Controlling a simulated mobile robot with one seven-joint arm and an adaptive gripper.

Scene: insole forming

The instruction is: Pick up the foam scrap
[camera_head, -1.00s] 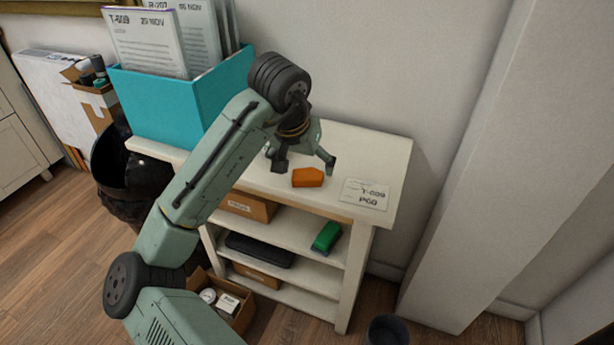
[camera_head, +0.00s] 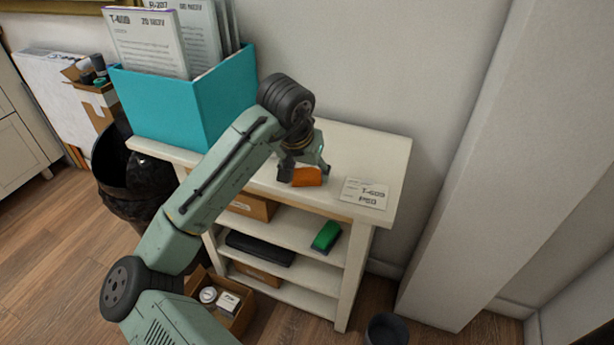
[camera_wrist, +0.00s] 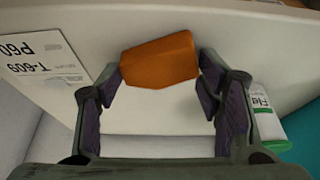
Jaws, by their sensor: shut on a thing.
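The foam scrap (camera_head: 309,177) is a small orange block at the top of the white shelf unit (camera_head: 383,150), near its front edge. It also shows in the wrist view (camera_wrist: 160,60), between the fingertips. My gripper (camera_head: 304,174) is shut on the foam scrap, with a finger at each side of it. In the wrist view my gripper (camera_wrist: 160,72) has its purple pads at the scrap's two ends. I cannot tell whether the scrap still touches the shelf top.
A printed card (camera_head: 364,193) lies right of the scrap. A teal box (camera_head: 165,105) of papers stands at the left. A white and green item (camera_wrist: 266,115) is beside my gripper in the wrist view. A green block (camera_head: 326,236) lies on a lower shelf.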

